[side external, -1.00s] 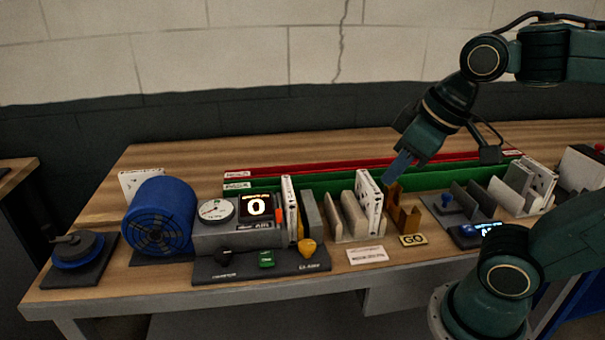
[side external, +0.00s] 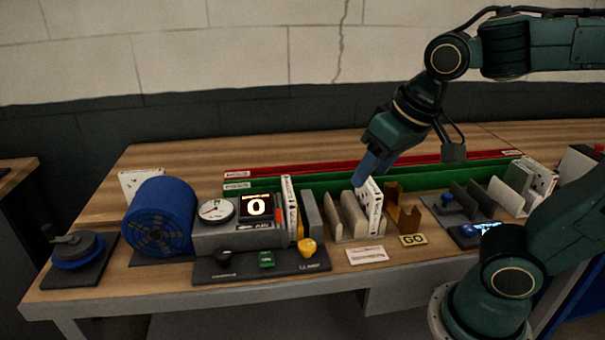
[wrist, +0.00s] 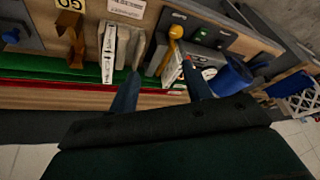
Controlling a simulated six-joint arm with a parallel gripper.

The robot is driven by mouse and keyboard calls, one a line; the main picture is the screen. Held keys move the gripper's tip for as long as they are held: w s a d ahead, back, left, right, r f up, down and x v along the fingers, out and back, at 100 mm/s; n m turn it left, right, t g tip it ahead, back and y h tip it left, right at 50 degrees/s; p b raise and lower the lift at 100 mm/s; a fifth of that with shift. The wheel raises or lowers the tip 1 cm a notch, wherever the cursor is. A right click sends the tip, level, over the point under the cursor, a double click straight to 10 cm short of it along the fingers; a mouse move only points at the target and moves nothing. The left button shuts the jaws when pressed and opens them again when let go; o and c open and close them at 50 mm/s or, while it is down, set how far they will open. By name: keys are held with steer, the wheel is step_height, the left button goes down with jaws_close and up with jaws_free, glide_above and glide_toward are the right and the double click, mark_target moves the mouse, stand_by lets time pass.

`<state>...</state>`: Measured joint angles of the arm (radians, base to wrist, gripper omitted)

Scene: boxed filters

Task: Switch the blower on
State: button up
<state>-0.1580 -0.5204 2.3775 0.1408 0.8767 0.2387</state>
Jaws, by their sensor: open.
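The blower (side external: 158,220) is a blue drum with a dark grille at the left of the bench; it also shows in the wrist view (wrist: 232,77). Beside it a grey unit (side external: 225,237) carries a round gauge (side external: 216,210) and a display (side external: 256,206) reading 0. The dark control strip in front (side external: 290,264) has a black knob (side external: 223,258), a green button (side external: 266,259) and a yellow knob (side external: 307,247). Their labels are too small to read. My gripper (side external: 360,183) is open and empty, above the filter rack, right of the controls. Its fingers are spread in the wrist view (wrist: 160,82).
A white boxed filter (side external: 372,206) stands in the rack (side external: 350,219) just under my gripper; another (side external: 290,208) stands by the display. Green (side external: 330,183) and red (side external: 330,165) channels run behind. A GO plate (side external: 413,240) and brown stand (side external: 402,213) are to the right.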

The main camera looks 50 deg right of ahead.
mark_target(266, 252)
steer(key=w+a+f+m+h, duration=0.1)
steer(key=w+a+f+m, duration=0.2)
steer(key=w+a, duration=0.3)
steer(key=w+a+f+m+g+h, duration=0.1)
steer(key=w+a+f+m, duration=0.2)
steer(key=w+a, duration=0.4)
steer(key=shift+w+f+m+g+h, duration=0.2)
steer(key=shift+f+m+g+h, duration=0.15)
steer(key=shift+f, duration=0.3)
steer(key=shift+d+f, duration=0.1)
steer(key=x, duration=1.3)
steer(key=shift+w+d+f, duration=0.15)
steer(key=shift+f, duration=0.05)
steer(key=c, duration=1)
